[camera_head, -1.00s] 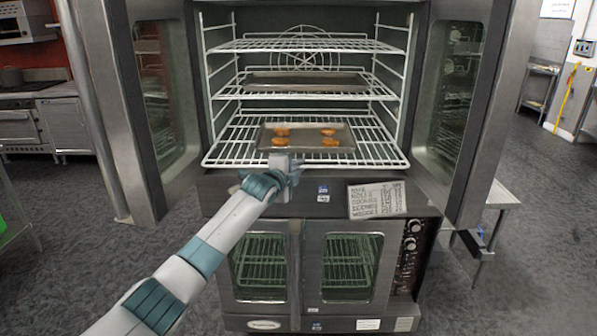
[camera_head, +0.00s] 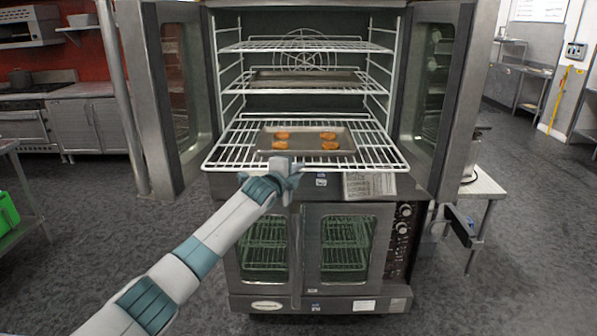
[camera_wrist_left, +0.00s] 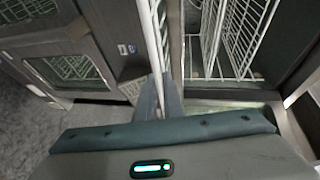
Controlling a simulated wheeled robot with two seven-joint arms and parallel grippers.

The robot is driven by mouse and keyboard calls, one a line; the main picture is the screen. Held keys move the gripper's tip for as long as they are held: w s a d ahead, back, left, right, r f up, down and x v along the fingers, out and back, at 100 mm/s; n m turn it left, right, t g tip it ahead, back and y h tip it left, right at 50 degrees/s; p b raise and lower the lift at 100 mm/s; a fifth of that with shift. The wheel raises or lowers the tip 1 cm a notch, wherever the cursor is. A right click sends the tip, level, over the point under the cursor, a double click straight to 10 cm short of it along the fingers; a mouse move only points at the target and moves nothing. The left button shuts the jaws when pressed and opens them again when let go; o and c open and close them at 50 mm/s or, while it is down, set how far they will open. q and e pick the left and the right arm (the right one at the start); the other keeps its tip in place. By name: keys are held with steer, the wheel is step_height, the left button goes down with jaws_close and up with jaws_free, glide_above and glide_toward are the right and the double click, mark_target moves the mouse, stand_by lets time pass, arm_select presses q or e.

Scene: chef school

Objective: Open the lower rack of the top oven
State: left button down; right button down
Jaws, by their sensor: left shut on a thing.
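The top oven (camera_head: 228,101) stands open, with its doors swung out to both sides. Its lower rack (camera_head: 222,153) is a white wire shelf that sticks out past the oven's front. A metal tray (camera_head: 305,141) with several golden-brown food pieces (camera_head: 328,146) lies on it. My left gripper (camera_head: 285,167) is at the middle of the rack's front edge, shut on it. In the left wrist view the fingers (camera_wrist_left: 160,98) close around the white front wire (camera_wrist_left: 155,45). The fingertips are partly hidden in the head view.
Two racks sit higher inside, the middle one holding a dark tray (camera_head: 305,80). The left door (camera_head: 160,95) and right door (camera_head: 430,110) flank the opening. A closed lower oven (camera_head: 345,250) is below. A small table (camera_head: 482,183) stands right. Floor in front is free.

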arm_select(q)
steer(key=c, duration=1.9)
jaws_free()
steer(key=shift+s, duration=0.1)
steer(key=b+v, duration=0.4)
steer(key=v, duration=1.3)
steer(key=shift+b, duration=0.4)
steer(key=shift+a, duration=0.1)
